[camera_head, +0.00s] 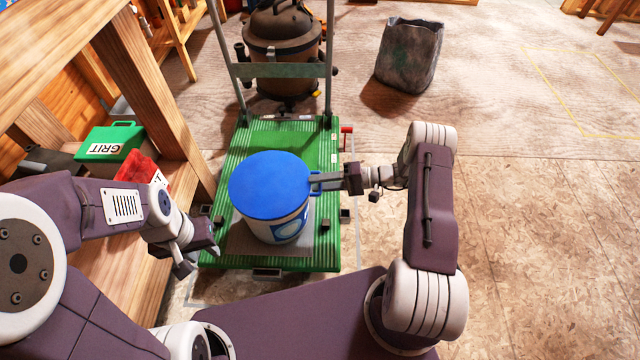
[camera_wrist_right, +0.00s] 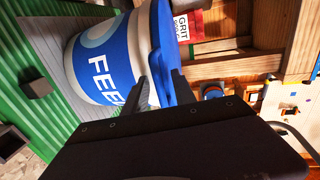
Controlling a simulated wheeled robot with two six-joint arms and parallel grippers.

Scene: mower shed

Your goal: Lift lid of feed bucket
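The white feed bucket (camera_head: 270,230) with a blue label stands upright on a green platform cart. Its round blue lid (camera_head: 268,184) sits on top, with a small blue tab (camera_head: 316,183) on the right side. My right gripper (camera_head: 316,181) is at this tab, reaching in from the right. In the right wrist view its two fingers (camera_wrist_right: 160,90) lie on either side of blue lid material (camera_wrist_right: 180,50); whether they press on it I cannot tell. My left gripper (camera_head: 198,258) is open and empty, low to the left of the bucket.
The green cart (camera_head: 245,148) has an upright grey handle frame (camera_head: 284,70) behind the bucket. A shop vacuum (camera_head: 283,45) and grey bin (camera_head: 409,55) are behind. Floor at right is clear.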

